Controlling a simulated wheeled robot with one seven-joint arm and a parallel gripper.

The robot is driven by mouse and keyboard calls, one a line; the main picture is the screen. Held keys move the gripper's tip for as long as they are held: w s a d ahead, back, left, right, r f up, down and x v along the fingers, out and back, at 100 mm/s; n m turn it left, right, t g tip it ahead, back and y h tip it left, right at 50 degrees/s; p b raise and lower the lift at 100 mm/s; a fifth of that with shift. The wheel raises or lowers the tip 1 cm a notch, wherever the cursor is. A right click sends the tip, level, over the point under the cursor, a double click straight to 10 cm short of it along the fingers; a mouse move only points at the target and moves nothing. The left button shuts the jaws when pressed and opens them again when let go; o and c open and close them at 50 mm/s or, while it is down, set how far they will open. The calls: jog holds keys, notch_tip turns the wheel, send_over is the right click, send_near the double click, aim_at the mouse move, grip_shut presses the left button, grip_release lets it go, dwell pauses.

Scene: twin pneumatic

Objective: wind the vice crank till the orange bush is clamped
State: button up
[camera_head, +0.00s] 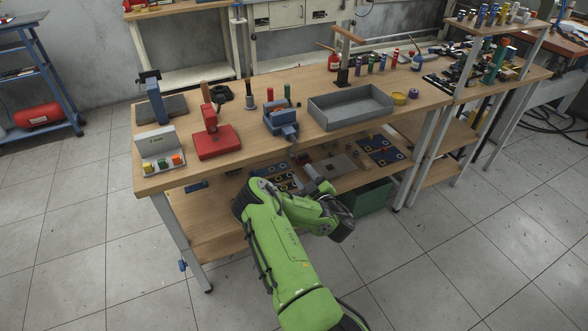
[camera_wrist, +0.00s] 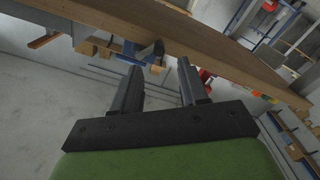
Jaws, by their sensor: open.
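The blue vice (camera_head: 281,122) stands at the front edge of the wooden bench, left of the grey tray. A dark part, which looks like its crank (camera_head: 293,146), sticks out at the front edge. In the wrist view, blue parts of the vice (camera_wrist: 128,52) and a dark grey lever-like part (camera_wrist: 151,48) show beyond my fingers.
On the bench (camera_head: 245,157), a red press (camera_head: 213,136) and a button box (camera_head: 160,150) stand left of the vice. The grey tray (camera_head: 350,108) is to its right. A lower shelf with parts lies beneath. The floor in front is clear.

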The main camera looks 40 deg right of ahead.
aim_at(294, 159)
jog(key=b+x, duration=0.1)
jog(key=x, duration=0.7)
jog(key=shift+w+d+b, duration=0.1)
jog(key=shift+b, duration=0.3)
jog(key=shift+r, duration=0.1)
grip_shut()
